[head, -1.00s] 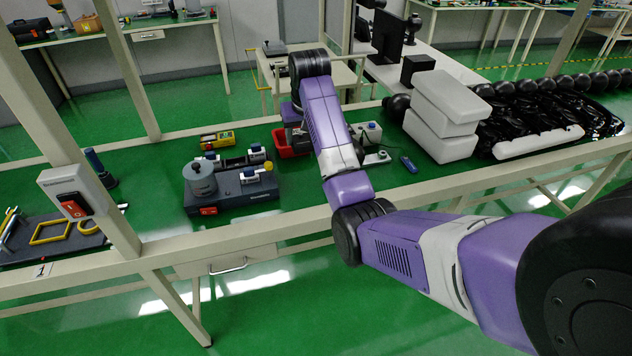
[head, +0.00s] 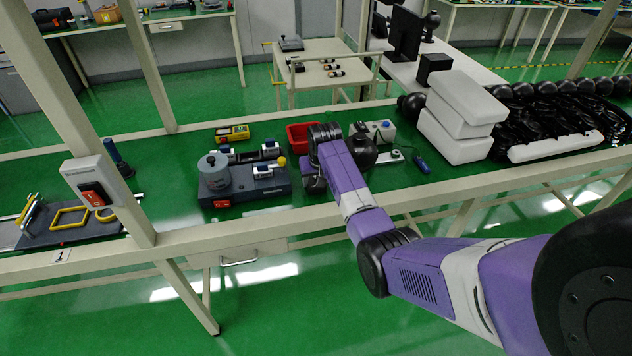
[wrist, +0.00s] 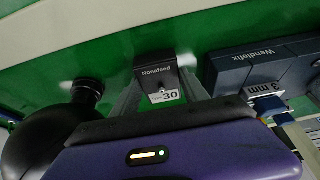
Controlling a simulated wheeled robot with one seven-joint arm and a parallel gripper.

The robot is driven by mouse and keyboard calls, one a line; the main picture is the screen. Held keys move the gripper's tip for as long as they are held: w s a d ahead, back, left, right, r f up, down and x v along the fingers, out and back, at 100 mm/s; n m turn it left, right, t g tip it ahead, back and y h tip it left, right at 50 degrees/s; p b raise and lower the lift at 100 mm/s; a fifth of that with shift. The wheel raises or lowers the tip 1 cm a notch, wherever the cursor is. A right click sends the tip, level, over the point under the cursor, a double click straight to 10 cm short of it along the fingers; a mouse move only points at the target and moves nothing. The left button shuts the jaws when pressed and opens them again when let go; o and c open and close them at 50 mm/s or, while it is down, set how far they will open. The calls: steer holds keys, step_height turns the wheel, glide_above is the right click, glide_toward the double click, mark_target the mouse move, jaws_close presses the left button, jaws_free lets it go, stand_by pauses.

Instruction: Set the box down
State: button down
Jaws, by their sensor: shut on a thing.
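In the wrist view a small dark grey box (wrist: 158,78) labelled "Nonafeed" and "Type 30" sits between the two fingers of my gripper (wrist: 161,88). My gripper is shut on it. The box is over or on the green bench top; I cannot tell whether its underside touches. In the head view my arm reaches down over the bench between the grey device and the white unit.
A grey device (head: 245,183) stands left of my arm; its Wendlefix-marked body (wrist: 245,68) is close to the right finger. A red bin (head: 299,136) is behind my wrist. White blocks (head: 455,148) stand to the right. A cream rail (head: 300,216) runs along the front.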

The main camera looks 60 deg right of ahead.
steer(key=shift+f, duration=0.6)
steer(key=shift+f, duration=0.15)
steer(key=c, duration=0.6)
jaws_free()
